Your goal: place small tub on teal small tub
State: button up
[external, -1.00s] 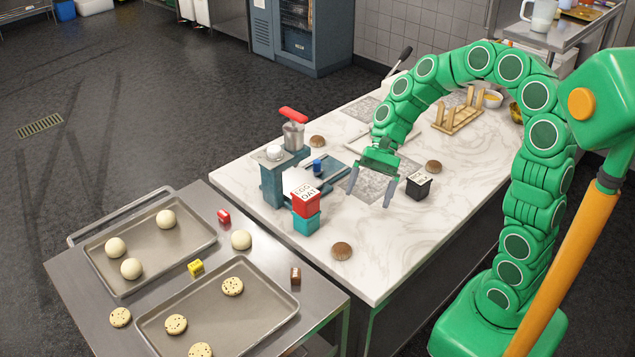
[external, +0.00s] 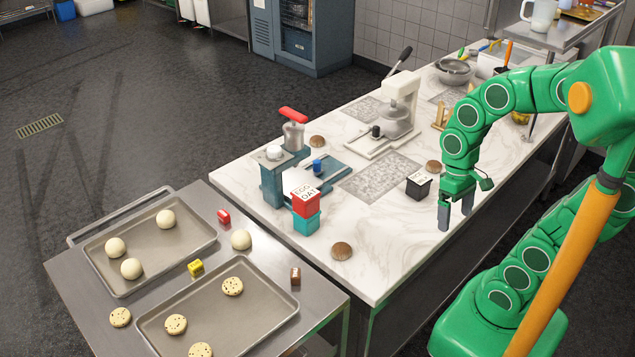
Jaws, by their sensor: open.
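A red small tub (external: 305,204) with a white lettered top sits on the teal small tub (external: 306,223), near the left front of the marble counter. The stack is upright, and the red tub looks slightly turned on the teal one. A black small tub (external: 418,188) with a white-marked top stands apart to the right on the counter. My gripper (external: 456,216) is open and empty, fingers pointing down, to the right of the black tub near the counter's right edge.
A teal press-like device (external: 275,182) stands close left of the stack. Brown buns (external: 341,251) lie about the counter (external: 370,270). A white stand mixer (external: 398,105) is farther back. A steel table with baking trays (external: 205,237) adjoins at front left.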

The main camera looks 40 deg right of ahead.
jog(key=shift+n+h, duration=0.5)
jog(key=shift+h, duration=0.1)
jog(key=shift+s+d, duration=1.35)
jog(key=shift+d, duration=0.15)
